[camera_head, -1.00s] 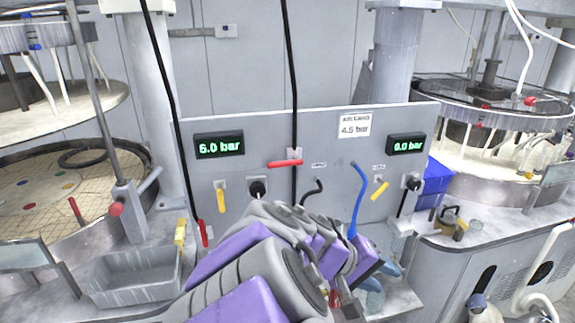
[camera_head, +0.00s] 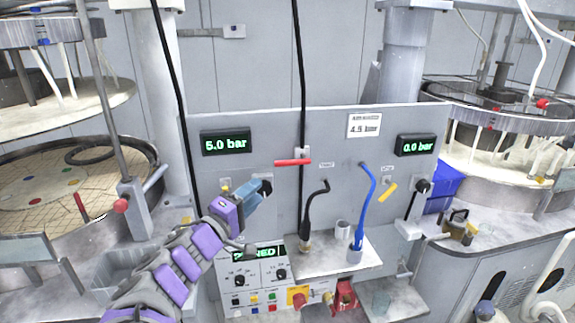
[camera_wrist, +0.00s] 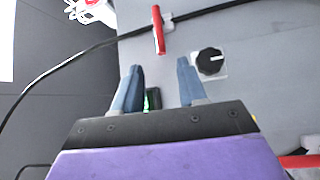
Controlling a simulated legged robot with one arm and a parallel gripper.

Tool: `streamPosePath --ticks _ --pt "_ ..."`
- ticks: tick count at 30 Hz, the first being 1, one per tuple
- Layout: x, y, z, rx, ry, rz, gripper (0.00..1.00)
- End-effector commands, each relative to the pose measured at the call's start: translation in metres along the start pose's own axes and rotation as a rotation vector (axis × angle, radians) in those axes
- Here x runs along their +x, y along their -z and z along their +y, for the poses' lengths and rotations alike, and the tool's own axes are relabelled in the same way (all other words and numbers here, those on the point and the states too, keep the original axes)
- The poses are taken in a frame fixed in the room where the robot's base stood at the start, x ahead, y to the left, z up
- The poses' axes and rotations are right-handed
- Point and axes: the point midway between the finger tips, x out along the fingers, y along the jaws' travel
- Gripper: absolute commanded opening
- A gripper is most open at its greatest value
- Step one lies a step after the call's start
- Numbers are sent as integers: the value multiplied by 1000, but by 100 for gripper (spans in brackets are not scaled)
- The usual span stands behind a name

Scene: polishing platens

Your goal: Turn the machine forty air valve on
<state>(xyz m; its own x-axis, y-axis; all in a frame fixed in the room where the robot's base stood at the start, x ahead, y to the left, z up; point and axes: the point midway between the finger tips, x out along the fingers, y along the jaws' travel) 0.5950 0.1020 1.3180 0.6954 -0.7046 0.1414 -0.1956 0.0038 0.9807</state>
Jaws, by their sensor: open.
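The upright grey panel (camera_head: 280,125) carries a red lever (camera_head: 293,162) lying horizontal, with labels too small to read. A left display (camera_head: 225,142) reads 5.0 bar, and a right display (camera_head: 416,145) reads 0.0 bar. A black knob (camera_head: 265,187) sits below the left display; another black knob (camera_head: 422,186) and a tilted yellow handle (camera_head: 388,192) are at the right. My gripper (camera_head: 252,194) is open and empty before the left knob. In the wrist view that knob (camera_wrist: 209,61) is just beside the right finger, outside the jaws; the red lever (camera_wrist: 158,30) is beyond the fingertips.
A blue hose (camera_head: 366,205) and a black hose (camera_head: 311,210) stand over a small shelf (camera_head: 320,262). A control box (camera_head: 260,275) with dials is below. Black cables hang before the panel. Platen machines stand on both sides. A grey tray (camera_head: 108,273) is partly behind my arm.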

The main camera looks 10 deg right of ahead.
Motion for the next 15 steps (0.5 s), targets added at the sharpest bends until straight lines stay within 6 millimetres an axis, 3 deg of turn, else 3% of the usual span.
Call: streamPosePath --ticks 15 --pt "103 -2 -2 2 3 -6 42"
